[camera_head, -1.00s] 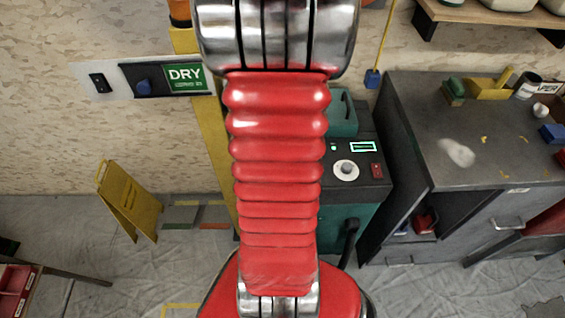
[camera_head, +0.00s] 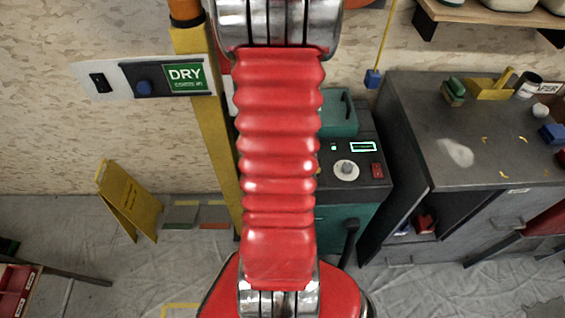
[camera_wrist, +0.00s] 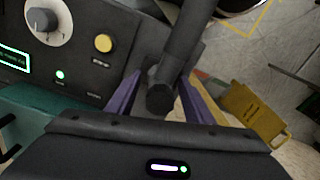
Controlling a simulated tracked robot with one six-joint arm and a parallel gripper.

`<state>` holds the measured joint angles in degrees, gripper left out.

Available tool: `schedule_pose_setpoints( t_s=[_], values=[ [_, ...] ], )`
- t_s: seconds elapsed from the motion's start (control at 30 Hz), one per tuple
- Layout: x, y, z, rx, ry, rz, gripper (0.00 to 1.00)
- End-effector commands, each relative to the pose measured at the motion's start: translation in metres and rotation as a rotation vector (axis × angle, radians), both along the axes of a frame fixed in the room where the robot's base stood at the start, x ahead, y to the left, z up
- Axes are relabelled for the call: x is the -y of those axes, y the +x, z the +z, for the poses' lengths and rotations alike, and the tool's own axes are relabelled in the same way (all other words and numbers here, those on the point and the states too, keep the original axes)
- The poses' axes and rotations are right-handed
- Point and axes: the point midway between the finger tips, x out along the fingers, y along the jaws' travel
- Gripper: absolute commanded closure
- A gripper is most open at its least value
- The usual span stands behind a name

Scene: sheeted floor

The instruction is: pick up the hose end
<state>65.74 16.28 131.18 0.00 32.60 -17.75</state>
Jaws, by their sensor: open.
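The hose end (camera_wrist: 160,98) is a dark, blunt tip in the wrist view. Its dark tube runs up and to the right from there. My gripper (camera_wrist: 160,76) is open, with one purple finger on each side of the hose end. I see a gap on both sides, but how deep the tip sits between the fingers I cannot tell. In the head view, my red arm hides both the gripper and the hose end.
A teal machine (camera_head: 338,235) with a dark control panel stands behind my arm. A yellow post (camera_head: 215,125) rises left of it. A grey workbench (camera_head: 440,140) is at right, a yellow floor sign (camera_head: 130,203) at left.

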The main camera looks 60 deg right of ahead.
Motion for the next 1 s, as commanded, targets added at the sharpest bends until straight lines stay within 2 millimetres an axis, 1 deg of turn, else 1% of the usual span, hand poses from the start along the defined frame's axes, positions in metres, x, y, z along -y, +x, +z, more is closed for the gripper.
schedule_pose_setpoints(
  t_s=[0.1,0.6,0.67,1.0],
  values=[
    [0.0003,0.0,-0.004,0.001,-0.001,0.0,0.53],
    [0.0004,-0.0002,-0.0038,0.001,-0.001,-0.001,0.53],
    [0.0004,-0.0002,-0.0038,0.001,-0.001,-0.001,0.56],
    [0.0004,-0.0003,-0.0037,0.001,-0.001,-0.001,0.8]
  ],
)
